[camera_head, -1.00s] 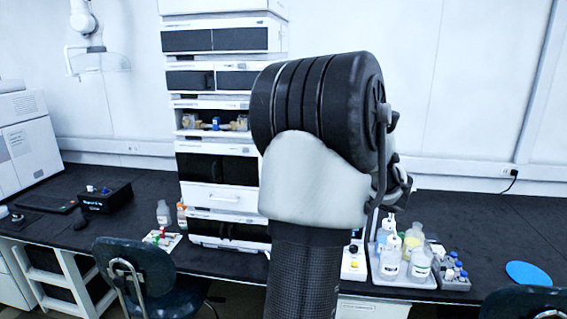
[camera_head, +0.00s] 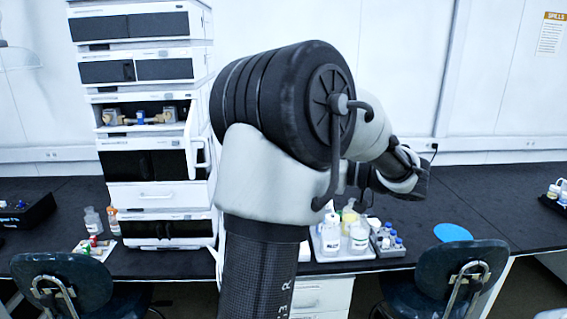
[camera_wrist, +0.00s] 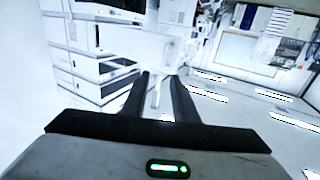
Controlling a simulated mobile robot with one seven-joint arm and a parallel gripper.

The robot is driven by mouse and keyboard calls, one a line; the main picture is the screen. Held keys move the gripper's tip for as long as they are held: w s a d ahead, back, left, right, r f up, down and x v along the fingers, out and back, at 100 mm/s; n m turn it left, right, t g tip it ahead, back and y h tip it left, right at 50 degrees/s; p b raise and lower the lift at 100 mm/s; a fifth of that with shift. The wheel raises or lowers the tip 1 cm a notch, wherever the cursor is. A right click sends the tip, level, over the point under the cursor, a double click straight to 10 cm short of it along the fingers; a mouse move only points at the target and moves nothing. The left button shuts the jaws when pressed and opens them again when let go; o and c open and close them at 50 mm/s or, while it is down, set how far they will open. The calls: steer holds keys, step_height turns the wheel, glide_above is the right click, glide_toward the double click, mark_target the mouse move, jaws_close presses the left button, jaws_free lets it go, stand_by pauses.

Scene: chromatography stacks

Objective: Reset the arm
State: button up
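My arm rises in the middle of the head view, with its far links reaching to the right over the bench. My gripper (camera_wrist: 161,75) shows in the wrist view as two dark fingers with a gap between them. Nothing is visible between the fingers. In the head view the fingers cannot be made out. The wrist view looks past the fingers at a tilted white instrument stack and the room beyond.
The chromatography stack (camera_head: 155,170) stands left of my arm, with a small door open. Bottles in a tray (camera_head: 335,255), a vial rack (camera_head: 390,251) and a blue disc (camera_head: 453,232) lie on the black bench (camera_head: 480,200). Chairs (camera_head: 463,270) stand in front.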

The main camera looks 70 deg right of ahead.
steer(key=shift+s, duration=0.5)
steer(key=shift+w, duration=0.1)
